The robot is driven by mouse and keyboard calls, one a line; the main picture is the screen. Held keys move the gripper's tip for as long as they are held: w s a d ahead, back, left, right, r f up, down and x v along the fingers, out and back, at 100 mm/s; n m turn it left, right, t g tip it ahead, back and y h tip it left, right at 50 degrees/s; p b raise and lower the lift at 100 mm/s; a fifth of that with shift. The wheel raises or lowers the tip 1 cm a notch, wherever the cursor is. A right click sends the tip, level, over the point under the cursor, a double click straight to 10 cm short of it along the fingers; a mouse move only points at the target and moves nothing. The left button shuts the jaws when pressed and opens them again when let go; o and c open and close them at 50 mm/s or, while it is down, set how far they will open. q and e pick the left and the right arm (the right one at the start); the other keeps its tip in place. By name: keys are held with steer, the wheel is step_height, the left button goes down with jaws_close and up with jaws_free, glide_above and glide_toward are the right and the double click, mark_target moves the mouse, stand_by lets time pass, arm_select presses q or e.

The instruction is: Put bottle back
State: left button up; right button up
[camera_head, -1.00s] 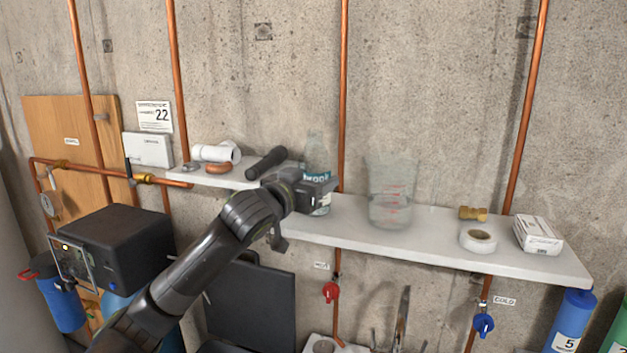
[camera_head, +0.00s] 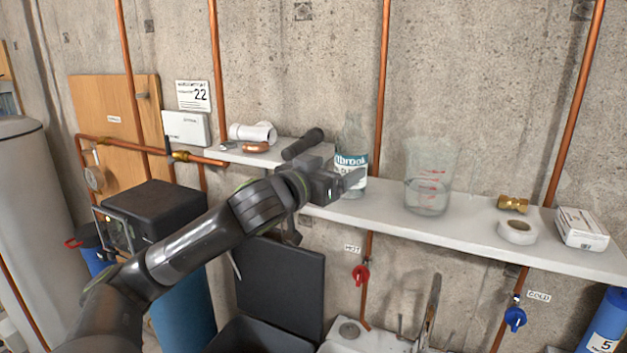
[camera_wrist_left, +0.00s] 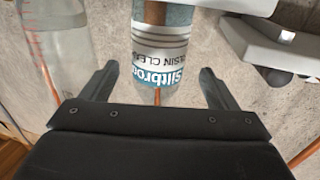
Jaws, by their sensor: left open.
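The clear bottle (camera_head: 353,150) with a white and teal label stands upright on the pale wall shelf (camera_head: 470,232), left of the measuring beaker. My left gripper (camera_head: 352,182) is open and in front of the bottle at shelf height, covering part of its lower side. In the left wrist view the bottle (camera_wrist_left: 161,45) appears upside down, between and beyond the two spread fingers (camera_wrist_left: 158,88), with a gap on each side. The gripper holds nothing. My right gripper is not in view.
A clear beaker (camera_head: 427,185) stands right of the bottle. Farther right are a brass fitting (camera_head: 512,203), a white tape roll (camera_head: 517,231) and a small box (camera_head: 581,228). A copper pipe (camera_head: 384,70) rises behind the shelf. White pipe fittings (camera_head: 254,132) lie at the left.

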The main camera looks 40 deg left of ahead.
arm_select(q)
steer(key=s, duration=0.3)
steer(key=shift+s+d+f, duration=0.1)
steer(key=shift+s, duration=0.05)
steer(key=shift+s+p, duration=0.55)
steer(key=shift+s, duration=1.05)
